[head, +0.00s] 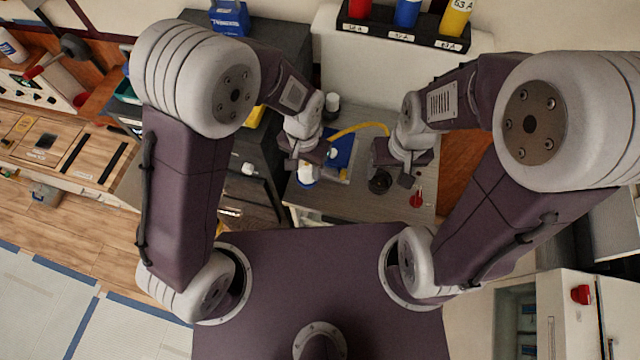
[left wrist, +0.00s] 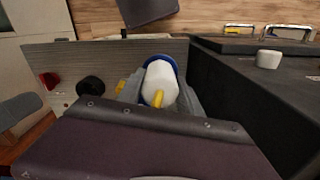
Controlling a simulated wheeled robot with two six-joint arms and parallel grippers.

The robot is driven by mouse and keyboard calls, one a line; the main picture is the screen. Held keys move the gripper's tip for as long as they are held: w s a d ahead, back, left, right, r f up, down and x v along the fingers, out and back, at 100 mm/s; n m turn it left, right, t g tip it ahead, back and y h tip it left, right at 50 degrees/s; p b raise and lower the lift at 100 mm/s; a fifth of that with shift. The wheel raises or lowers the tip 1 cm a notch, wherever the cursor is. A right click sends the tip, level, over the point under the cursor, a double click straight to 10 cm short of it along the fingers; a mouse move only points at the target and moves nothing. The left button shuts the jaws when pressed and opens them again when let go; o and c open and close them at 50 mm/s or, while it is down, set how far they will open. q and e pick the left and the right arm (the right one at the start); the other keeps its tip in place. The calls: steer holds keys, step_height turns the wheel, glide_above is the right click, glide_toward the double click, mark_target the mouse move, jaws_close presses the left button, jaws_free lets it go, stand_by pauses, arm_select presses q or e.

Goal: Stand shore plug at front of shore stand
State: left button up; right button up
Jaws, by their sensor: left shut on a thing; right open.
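The shore plug, white with a blue rim, shows at my left gripper (head: 304,163) in the head view; its white body (head: 306,175) is just below the jaws. In the left wrist view the plug (left wrist: 161,78) sits between the grey fingers, which are shut on it. A yellow cable (head: 362,127) arcs right from behind the left gripper. A blue panel on a pale base (head: 341,148), possibly the shore stand, stands just right of the plug, partly hidden by my gripper. My right gripper (head: 404,172) is open and empty above the right part of the counter.
The grey counter (head: 325,205) bears a black round piece (head: 380,182) and a red piece (head: 416,197). The black round piece also shows in the left wrist view (left wrist: 90,87). A dark cabinet (head: 262,160) stands left of the counter. The counter's front strip looks clear.

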mark_target(307, 180)
arm_select(q)
steer(key=f, duration=0.2)
steer(key=w+f, duration=0.1)
steer(key=f, duration=0.1)
steer(key=shift+a+f, duration=0.15)
steer(key=f, duration=0.3)
steer(key=shift+s+f, duration=0.15)
steer(key=shift+s, duration=0.15)
steer(key=shift+w, duration=0.1)
arm_select(e)
steer(key=shift+w+r, duration=0.25)
steer(key=shift+w, duration=0.05)
arm_select(q)
steer(key=shift+f, duration=0.1)
steer(key=shift+w+f, duration=0.1)
steer(key=shift+f, duration=0.05)
steer(key=o, duration=1.2)
steer(key=shift+o, duration=0.2)
